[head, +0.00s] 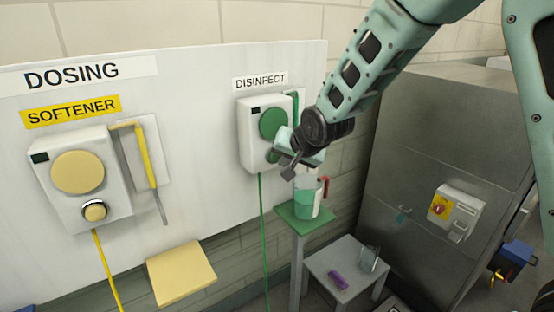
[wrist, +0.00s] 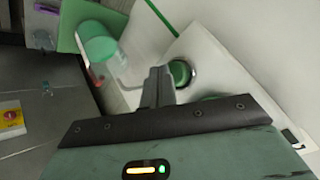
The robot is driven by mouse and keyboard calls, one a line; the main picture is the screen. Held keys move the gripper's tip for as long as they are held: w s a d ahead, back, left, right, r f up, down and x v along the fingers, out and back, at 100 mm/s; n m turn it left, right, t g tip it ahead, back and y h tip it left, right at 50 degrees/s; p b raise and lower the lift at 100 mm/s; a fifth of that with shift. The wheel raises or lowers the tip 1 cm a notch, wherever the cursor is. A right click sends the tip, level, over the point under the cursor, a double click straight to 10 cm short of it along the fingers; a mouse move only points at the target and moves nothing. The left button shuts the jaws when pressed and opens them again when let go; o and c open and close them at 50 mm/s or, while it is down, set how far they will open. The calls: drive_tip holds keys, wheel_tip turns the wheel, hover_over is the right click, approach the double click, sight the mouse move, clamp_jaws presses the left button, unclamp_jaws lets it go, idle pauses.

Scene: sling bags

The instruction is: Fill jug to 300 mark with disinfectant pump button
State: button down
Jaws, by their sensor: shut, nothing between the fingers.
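The disinfectant pump (head: 252,128) is a white wall box with a large green disc and a green button, which my gripper partly covers in the head view. The clear jug (head: 308,196) with a red handle stands upright on a green shelf (head: 292,222) below the pump. It holds green liquid (wrist: 98,42) to over half its height. The marks are not readable.
The yellow softener pump (head: 78,172) is on the same white board at left, above an empty yellow shelf (head: 181,274). A low grey stool (head: 340,288) bears a purple item (head: 338,279) and a clear vessel (head: 369,258). A grey cabinet (head: 420,150) stands at right.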

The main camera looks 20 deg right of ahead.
drive_tip(key=shift+s+d, duration=0.1)
drive_tip(key=shift+s, duration=0.15)
drive_tip(key=s, duration=0.1)
drive_tip(key=s+d, duration=0.1)
drive_tip(key=s, duration=0.1)
drive_tip(key=s+b, duration=0.1)
drive_tip(key=shift+s+d, duration=0.25)
idle(0.4)
drive_tip(key=s+a+f+n+g+b, duration=0.1)
drive_tip(key=s+a+f+n+g, duration=0.1)
drive_tip(key=s, duration=0.8)
drive_tip(key=s+a+f+n+g+b, duration=0.1)
drive_tip(key=s+a+n+g, duration=0.1)
drive_tip(key=s+n, duration=0.4)
drive_tip(key=s+a+f+n+g+h+b, duration=0.1)
drive_tip(key=s+a+f+n+g+b, duration=0.1)
drive_tip(key=s, duration=1.3)
drive_tip(key=a+n+g, duration=0.1)
drive_tip(key=n+g, duration=0.1)
drive_tip(key=shift+s+f+n+g, duration=0.3)
drive_tip(key=shift+n, duration=0.1)
